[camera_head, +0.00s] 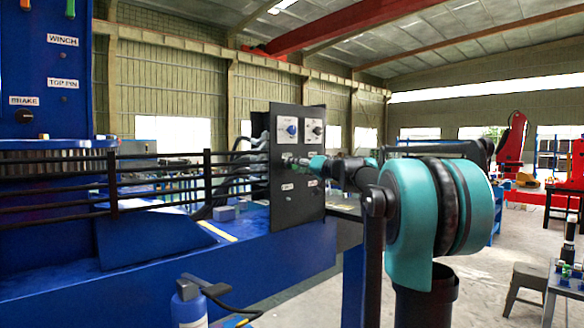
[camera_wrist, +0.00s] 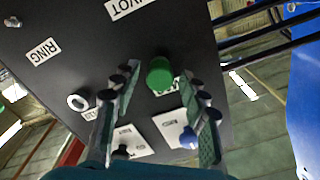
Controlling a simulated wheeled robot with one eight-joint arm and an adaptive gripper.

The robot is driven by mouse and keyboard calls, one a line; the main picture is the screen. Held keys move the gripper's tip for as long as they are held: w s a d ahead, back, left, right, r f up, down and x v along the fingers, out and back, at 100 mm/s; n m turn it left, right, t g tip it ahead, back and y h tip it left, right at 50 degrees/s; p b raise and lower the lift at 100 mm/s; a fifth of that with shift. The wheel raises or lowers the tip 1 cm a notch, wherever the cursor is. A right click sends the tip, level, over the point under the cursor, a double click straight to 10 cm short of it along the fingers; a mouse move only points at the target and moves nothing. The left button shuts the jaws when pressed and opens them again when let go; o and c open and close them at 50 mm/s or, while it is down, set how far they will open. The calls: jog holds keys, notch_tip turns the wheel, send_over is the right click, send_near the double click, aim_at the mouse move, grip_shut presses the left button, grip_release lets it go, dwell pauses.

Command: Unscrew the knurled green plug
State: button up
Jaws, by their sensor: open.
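The green plug (camera_wrist: 159,73) sticks out of a dark panel (camera_wrist: 70,55) in the wrist view. It looks round; its knurling is too small to make out. My gripper (camera_wrist: 158,82) is open, with one finger on each side of the plug and a visible gap on both sides. The plug appears near the fingertips; I cannot tell how deep it sits between them. In the head view my gripper (camera_head: 293,161) is at the front of the upright dark panel (camera_head: 285,207), and the plug is not clearly visible there.
The panel also carries a blue knob (camera_head: 292,129), a black knob (camera_head: 317,129) and a white ring (camera_wrist: 78,102) near one finger. Dark railings (camera_head: 160,180) run left of the panel. A blue bottle (camera_head: 188,305) stands in the foreground.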

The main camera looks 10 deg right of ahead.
jog(key=m, duration=1)
jog(key=shift+m, duration=0.4)
grip_shut()
dwell(0.5)
jog(key=n, duration=0.3)
jog(key=shift+n, duration=1.1)
